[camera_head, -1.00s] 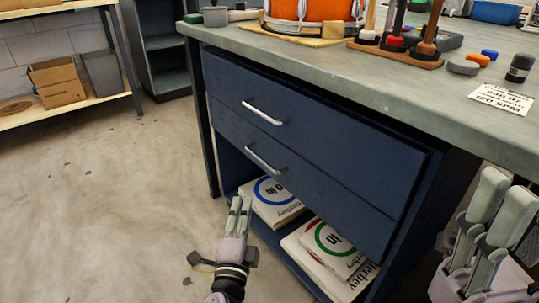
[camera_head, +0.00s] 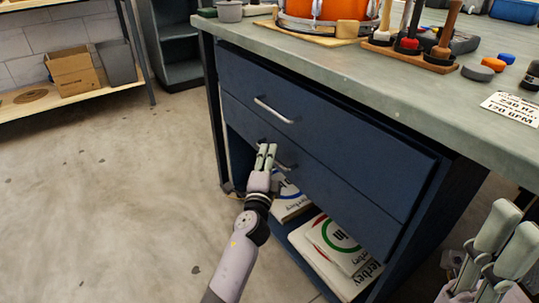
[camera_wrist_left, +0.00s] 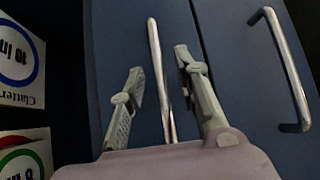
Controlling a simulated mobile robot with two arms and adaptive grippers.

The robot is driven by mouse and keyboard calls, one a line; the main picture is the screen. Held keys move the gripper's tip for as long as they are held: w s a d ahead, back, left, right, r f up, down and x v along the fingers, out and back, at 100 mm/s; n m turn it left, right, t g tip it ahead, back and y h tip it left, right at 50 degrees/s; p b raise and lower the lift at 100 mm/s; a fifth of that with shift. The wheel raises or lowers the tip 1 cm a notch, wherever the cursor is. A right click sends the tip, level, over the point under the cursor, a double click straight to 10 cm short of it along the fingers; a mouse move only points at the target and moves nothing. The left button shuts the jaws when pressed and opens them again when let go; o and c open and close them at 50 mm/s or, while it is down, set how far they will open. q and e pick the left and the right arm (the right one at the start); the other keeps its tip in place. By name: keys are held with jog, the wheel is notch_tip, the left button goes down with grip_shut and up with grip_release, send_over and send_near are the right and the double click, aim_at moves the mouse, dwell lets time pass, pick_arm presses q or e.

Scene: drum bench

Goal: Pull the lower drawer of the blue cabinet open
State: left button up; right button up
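The blue cabinet (camera_head: 436,215) under the bench has two drawers. The lower drawer (camera_head: 332,187) looks closed, its front in line with the upper drawer (camera_head: 335,126). My left gripper (camera_head: 266,148) is at the lower drawer's handle (camera_head: 286,163) and covers part of it. In the left wrist view, the open fingers (camera_wrist_left: 160,62) stand on either side of this handle (camera_wrist_left: 154,50), with gaps showing. The upper drawer's handle (camera_head: 273,110) is also in the wrist view, to the right (camera_wrist_left: 292,75). My right gripper (camera_head: 517,220) is open and empty at the lower right.
White boxes (camera_head: 335,243) lie on the open shelf below the drawers. The bench top (camera_head: 380,88) overhangs the cabinet and carries a orange drum (camera_head: 325,9) and mallets in a wooden stand (camera_head: 410,52). The floor (camera_head: 110,200) to the left is clear.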

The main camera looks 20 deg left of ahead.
pick_arm(q)
jog(key=shift+w+a+r, duration=0.1)
jog(key=shift+w, duration=0.55)
jog(key=shift+c, duration=0.5)
grip_shut()
